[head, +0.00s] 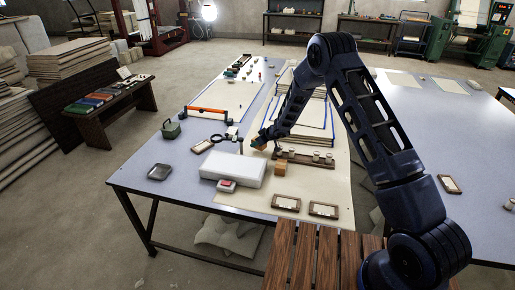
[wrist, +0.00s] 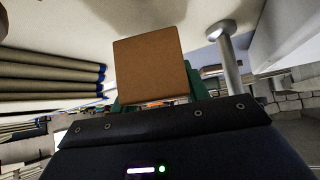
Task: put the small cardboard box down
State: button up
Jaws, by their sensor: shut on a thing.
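My gripper (head: 262,138) is low over the table, at the left edge of the cloth stack. In the wrist view its green fingers (wrist: 196,88) are shut on the small cardboard box (wrist: 148,68), a plain brown box with its flat face toward the camera. In the head view the held box (head: 256,144) shows only as a small tan patch at the fingertips. I cannot tell whether its underside touches anything.
A white box (head: 232,169) and a tan cube (head: 281,168) stand in front of my gripper. A wooden rack (head: 305,158) is to the right, and stacked cloths (head: 308,118) lie behind. A magnifier (head: 217,139) lies to the left.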

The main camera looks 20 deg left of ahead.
aim_at(257, 147)
jog(key=shift+f, duration=1.7)
jog(key=shift+f, duration=0.15)
jog(key=o, duration=1.2)
jog(key=shift+d+r, duration=0.1)
jog(key=shift+r, duration=0.15)
jog(key=v, duration=1.1)
jog(key=shift+s+d+r, duration=0.2)
jog(key=shift+d+r, duration=0.05)
jog(key=shift+r, duration=0.05)
